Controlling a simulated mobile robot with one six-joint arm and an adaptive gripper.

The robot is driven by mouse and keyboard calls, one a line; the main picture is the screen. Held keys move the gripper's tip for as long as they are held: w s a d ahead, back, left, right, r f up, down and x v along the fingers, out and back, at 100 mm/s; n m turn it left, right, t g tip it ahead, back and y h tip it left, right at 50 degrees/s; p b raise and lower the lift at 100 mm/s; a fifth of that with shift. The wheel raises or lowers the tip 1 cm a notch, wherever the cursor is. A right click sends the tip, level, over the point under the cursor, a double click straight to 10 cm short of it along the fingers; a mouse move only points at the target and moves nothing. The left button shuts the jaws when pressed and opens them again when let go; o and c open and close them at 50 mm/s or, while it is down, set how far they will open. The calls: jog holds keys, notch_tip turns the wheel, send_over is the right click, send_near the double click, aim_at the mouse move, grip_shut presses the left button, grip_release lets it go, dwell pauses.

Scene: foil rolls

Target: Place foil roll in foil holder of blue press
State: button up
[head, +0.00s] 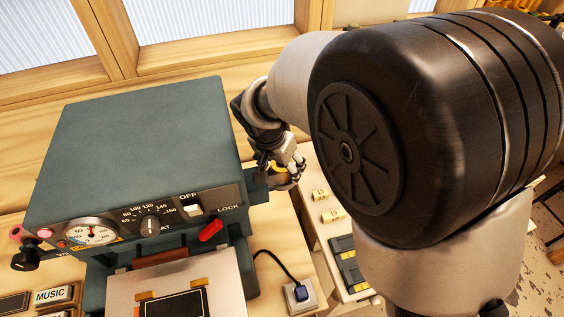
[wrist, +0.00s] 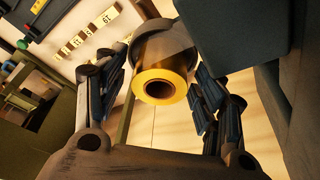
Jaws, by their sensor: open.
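The blue press (head: 150,130) stands at the left of the head view. My gripper (head: 283,172) is beside its right side, small and partly hidden there. In the wrist view my gripper (wrist: 160,100) is open, with one finger on each side of the gold foil roll (wrist: 174,76). Gaps show between roll and fingers. The roll's open end and dark core face the wrist camera, and a grey rounded part (wrist: 160,42) is directly behind it. I cannot tell whether that part is the foil holder or whether the roll sits in it. A bit of yellow shows at my gripper in the head view.
The press's dark side fills the right of the wrist view. Small yellow numbered labels (head: 320,195) and a dark tray (head: 347,258) lie right of the press. My arm covers much of the right.

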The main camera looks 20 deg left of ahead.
jog(key=shift+r+p, duration=0.25)
jog(key=shift+p, duration=0.05)
jog(key=d+p+v, duration=0.1)
jog(key=p+v, duration=0.1)
jog(key=v, duration=0.9)
jog(key=d+r, duration=0.5)
jog(key=d, duration=0.2)
jog(key=s+d+n+t, duration=0.1)
jog(key=s+d+n, duration=0.1)
jog(key=s+d, duration=1.5)
jog(key=d, duration=0.3)
jog(key=shift+r+n+y, duration=0.3)
jog(key=shift+y, duration=0.1)
